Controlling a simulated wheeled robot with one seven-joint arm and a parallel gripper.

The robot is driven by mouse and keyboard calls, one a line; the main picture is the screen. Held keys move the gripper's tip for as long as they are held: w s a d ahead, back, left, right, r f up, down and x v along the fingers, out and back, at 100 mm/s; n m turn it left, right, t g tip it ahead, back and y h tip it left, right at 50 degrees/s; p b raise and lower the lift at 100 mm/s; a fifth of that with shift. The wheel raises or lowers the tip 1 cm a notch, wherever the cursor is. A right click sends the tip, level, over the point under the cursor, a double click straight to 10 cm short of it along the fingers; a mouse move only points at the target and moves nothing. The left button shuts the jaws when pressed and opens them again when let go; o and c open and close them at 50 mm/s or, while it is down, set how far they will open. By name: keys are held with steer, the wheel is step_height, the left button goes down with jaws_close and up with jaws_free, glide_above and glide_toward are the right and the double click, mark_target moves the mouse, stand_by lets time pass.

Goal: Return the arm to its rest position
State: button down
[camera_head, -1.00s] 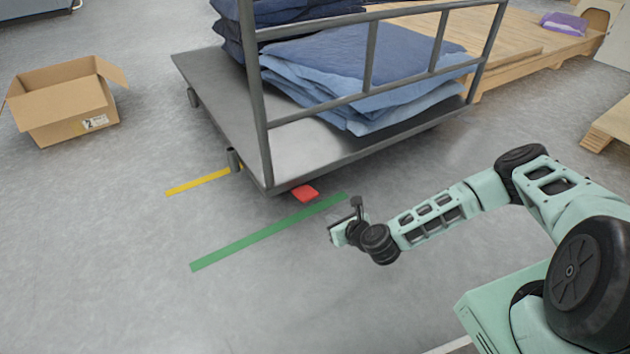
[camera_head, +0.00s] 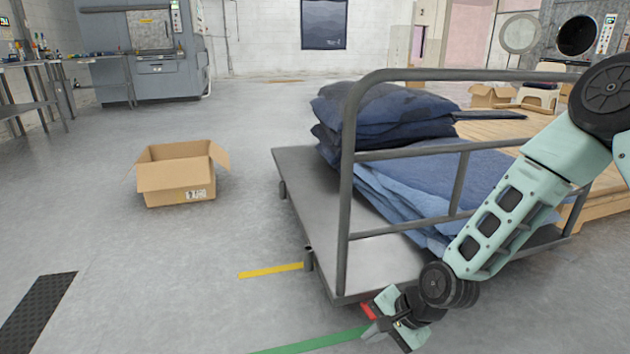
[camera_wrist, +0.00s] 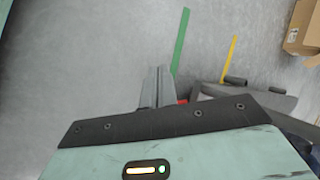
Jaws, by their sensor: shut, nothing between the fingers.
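My gripper (camera_head: 386,326) is low at the near end of the grey cart (camera_head: 300,180), in front of its corner. In the wrist view my gripper's fingers (camera_wrist: 157,88) are together with nothing between them, pointing over the floor. My arm reaches down from the right side of the head view, bent at the elbow. A red pedal (camera_head: 368,311) at the cart's base is partly hidden behind my gripper.
The cart carries stacks of folded blue cloth (camera_head: 385,115). Green tape (camera_head: 310,342) and yellow tape (camera_head: 270,271) mark the floor. An open cardboard box (camera_head: 180,178) stands left, a wooden platform (camera_head: 590,200) right.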

steer(key=s+d+r+n+g+h+p, duration=0.25)
steer(key=s+r+n+h, duration=0.25)
steer(key=s+r+n, duration=1.5)
step_height(320, 180, up, 43)
steer(key=s+m+p, duration=0.2)
steer(key=m+p, duration=0.1)
steer(key=p, duration=3.5)
steer(key=shift+s+a+m+p, duration=0.15)
steer(key=shift+m+p, duration=0.15)
steer(key=shift+p, duration=0.05)
